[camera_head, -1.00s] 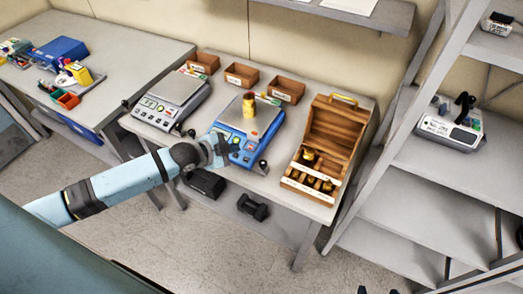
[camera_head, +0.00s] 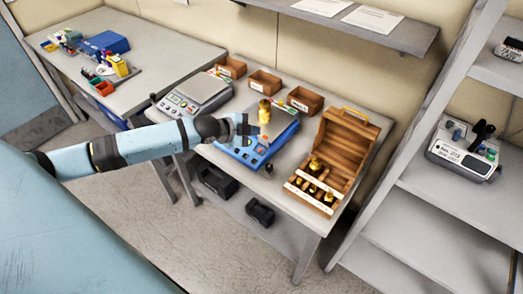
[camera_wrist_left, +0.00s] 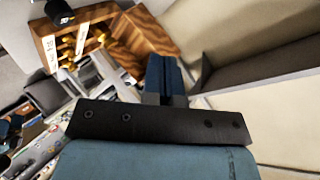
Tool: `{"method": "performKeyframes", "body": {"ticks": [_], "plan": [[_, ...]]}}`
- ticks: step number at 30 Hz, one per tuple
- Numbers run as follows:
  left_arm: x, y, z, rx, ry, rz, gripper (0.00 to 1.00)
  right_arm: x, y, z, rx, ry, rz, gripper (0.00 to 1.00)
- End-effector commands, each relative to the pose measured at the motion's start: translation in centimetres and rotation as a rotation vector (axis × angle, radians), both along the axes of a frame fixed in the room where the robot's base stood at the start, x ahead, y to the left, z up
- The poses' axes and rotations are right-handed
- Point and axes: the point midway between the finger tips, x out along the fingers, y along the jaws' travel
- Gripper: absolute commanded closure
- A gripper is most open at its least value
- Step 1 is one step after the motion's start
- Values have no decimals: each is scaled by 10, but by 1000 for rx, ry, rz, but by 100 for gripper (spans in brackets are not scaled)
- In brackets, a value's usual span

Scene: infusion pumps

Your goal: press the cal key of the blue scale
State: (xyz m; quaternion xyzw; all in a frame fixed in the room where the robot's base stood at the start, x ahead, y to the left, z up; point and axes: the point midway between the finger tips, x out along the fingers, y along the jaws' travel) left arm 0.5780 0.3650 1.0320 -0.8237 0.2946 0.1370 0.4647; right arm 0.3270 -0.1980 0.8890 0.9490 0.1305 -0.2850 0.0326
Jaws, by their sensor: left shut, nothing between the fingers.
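The blue scale (camera_head: 262,157) stands on the middle table, its front panel with small keys facing me. I cannot read which key is cal. A brass weight (camera_head: 264,112) stands upright on its pan. My left gripper (camera_head: 248,125) is shut and empty, above the left part of the blue scale and left of the weight, covering part of the pan. Its blue fingers also show in the left wrist view (camera_wrist_left: 163,75), pressed together. Contact with the scale cannot be made out. My right gripper is not in view.
A grey scale (camera_head: 200,90) stands to the left. An open wooden box (camera_head: 347,143) with brass weights stands to the right. Small brown bins (camera_head: 265,82) line the back. A shelf (camera_head: 400,30) hangs above; a rack (camera_head: 440,200) stands at right.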

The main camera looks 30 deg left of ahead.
Motion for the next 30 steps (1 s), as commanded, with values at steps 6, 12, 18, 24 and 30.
{"method": "performKeyframes", "body": {"ticks": [6, 12, 18, 24, 30], "plan": [[0, 0, -2, -1, 0, 0, 100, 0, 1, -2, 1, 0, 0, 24], [3, -1, -16, -1, 0, 0, 100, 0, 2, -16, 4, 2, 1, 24], [9, -2, -42, -1, 0, 0, 100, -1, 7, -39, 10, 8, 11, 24], [17, -2, -69, 0, 0, 0, 100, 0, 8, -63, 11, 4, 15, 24], [22, -2, -84, 0, 0, 0, 100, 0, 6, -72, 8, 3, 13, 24]]}}
